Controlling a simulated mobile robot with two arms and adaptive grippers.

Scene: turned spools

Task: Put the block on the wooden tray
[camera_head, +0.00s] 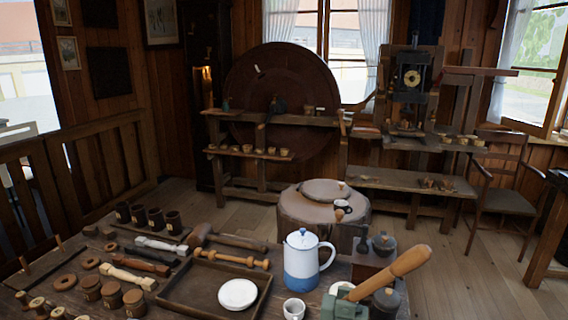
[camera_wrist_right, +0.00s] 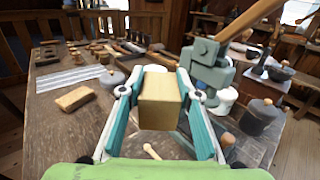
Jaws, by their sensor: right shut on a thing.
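My right gripper (camera_wrist_right: 160,105) is shut on a light wooden block (camera_wrist_right: 160,98) in the right wrist view, with one finger on each side of it. The block is held over the wooden table; I cannot tell how high. The wooden tray (camera_head: 185,294) is a shallow dark tray at the front middle of the table in the head view, and a white plate (camera_head: 237,294) lies at its right part. The held block and my grippers do not show in the head view. My left gripper is in neither view.
A blue and white pot (camera_head: 307,262) and white mug (camera_head: 294,309) stand right of the tray. A green tool with a wooden handle (camera_head: 395,270) rises at front right. Mallets and cups crowd the left. Another wooden block (camera_wrist_right: 75,98) lies on the table in the wrist view.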

